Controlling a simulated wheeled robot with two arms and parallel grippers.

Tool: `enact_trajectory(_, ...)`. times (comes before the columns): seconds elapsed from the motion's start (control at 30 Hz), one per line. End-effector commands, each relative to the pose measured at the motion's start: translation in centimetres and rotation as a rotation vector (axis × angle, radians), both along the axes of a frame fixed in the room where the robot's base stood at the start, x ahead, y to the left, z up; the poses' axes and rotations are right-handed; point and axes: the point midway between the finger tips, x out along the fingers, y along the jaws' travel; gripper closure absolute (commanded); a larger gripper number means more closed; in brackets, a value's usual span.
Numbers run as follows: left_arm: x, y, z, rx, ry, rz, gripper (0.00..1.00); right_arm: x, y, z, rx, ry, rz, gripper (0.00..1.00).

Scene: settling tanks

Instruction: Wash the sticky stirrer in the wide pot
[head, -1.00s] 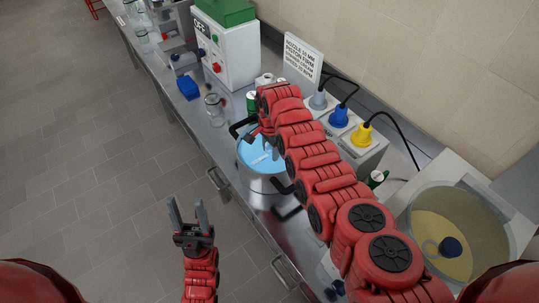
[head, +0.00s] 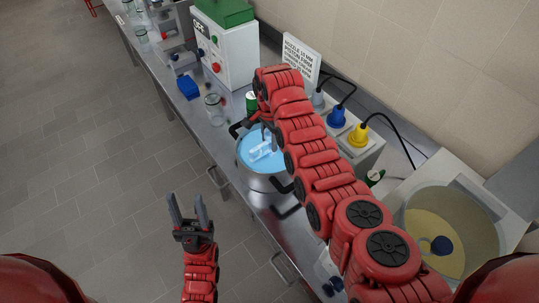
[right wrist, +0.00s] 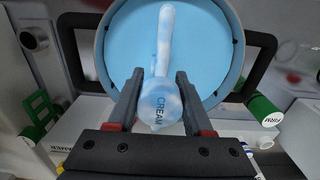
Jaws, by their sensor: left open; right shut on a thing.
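The wide pot (head: 262,182) is a steel pot with dark handles and light blue liquid inside, standing on the steel bench. My right gripper (head: 268,128) is over the pot, partly hidden by my own arm. In the right wrist view its jaws (right wrist: 160,100) are shut on the stirrer (right wrist: 165,45), a pale stick with a wider end marked "CREAM" and whitish smears. The stirrer also shows in the head view (head: 263,151), over the blue liquid; I cannot tell how deep it dips. My left gripper (head: 188,212) is open and empty, above the floor in front of the bench.
A glass jar (head: 214,110) and a blue box (head: 187,88) stand left of the pot. A large round basin (head: 470,225) is at the right.

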Motion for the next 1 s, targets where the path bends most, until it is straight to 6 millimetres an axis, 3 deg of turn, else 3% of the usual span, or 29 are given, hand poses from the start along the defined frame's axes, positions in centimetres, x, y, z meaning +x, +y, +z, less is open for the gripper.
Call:
enact_trajectory(0.7,0.0,0.0,0.0,0.0,0.0,0.0,0.5,0.1,0.0,6.4,0.001,-0.004,0.0,1.0)
enact_trajectory(1.0,0.0,0.0,2.0,0.0,0.0,0.0,0.5,0.0,0.0,9.0,0.0,0.0,0.0,1.0)
